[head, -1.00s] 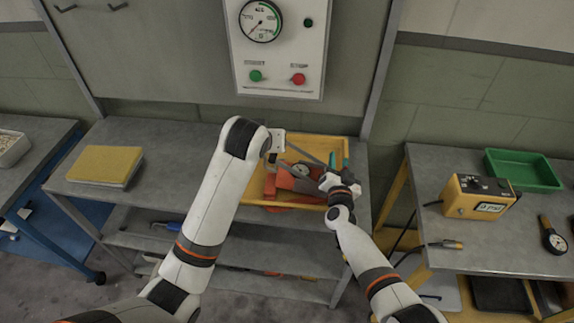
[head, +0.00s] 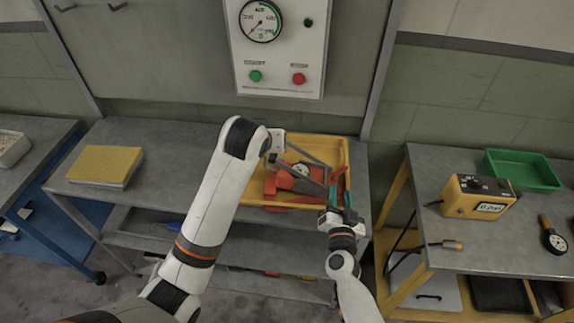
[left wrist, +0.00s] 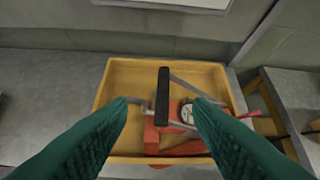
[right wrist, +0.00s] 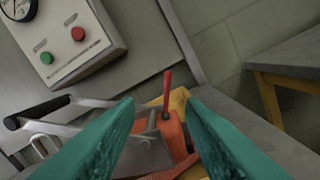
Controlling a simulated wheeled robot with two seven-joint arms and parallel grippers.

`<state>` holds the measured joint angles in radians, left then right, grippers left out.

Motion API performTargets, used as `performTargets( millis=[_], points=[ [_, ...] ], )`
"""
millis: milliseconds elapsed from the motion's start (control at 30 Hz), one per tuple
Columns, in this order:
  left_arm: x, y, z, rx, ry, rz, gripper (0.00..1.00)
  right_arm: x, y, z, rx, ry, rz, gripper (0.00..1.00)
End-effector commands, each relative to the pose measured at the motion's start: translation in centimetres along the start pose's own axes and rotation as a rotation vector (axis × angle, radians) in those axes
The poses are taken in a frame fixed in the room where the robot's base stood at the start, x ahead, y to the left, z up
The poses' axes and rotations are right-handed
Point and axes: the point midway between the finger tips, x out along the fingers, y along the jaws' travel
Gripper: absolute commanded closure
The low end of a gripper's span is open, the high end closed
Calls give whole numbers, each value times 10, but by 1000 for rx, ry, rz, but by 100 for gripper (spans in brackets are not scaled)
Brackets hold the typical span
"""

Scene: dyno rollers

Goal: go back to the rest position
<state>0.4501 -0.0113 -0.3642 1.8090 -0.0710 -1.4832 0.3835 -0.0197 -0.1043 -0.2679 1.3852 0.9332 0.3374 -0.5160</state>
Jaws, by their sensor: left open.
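My left gripper (left wrist: 162,104) is open, its green fingers apart over the yellow tray (head: 246,190). Its fingers are mostly hidden behind my left arm in the head view. Between them in the left wrist view shows the black handle (left wrist: 162,95) of a red device with a round gauge (left wrist: 188,114). I cannot tell how far the handle is from the fingers. My right gripper (head: 341,200) is at the tray's front right corner, beside the red device (head: 285,183). Its fingers are apart and empty in the right wrist view (right wrist: 160,106), with a red lever (right wrist: 167,92) beyond them.
A wall panel (head: 279,60) with a gauge and green and red buttons hangs behind the bench. On the right table (head: 480,235) are a yellow meter (head: 477,197), a green tray (head: 523,170) and a dial gauge (head: 553,238).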

Motion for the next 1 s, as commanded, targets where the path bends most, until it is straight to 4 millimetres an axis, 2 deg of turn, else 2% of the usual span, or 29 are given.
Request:
performTargets(
  millis=[433,567,667,800,900,1000],
  points=[
    [0,0,0,0,1,0,53,0,0,0,0,1,1,64],
    [1,6,-18,3,24,0,53,-6,5,0,-13,37,45,64],
    [0,18,-54,9,68,-1,53,-21,15,-1,-48,126,130,64],
    [-11,41,-124,29,156,-2,53,-61,24,-6,-149,339,251,64],
    [-27,57,-172,47,217,-1,53,-98,18,-9,-239,520,284,64],
    [-47,73,-216,71,277,2,53,-139,2,-8,-331,703,263,64]
  ],
)
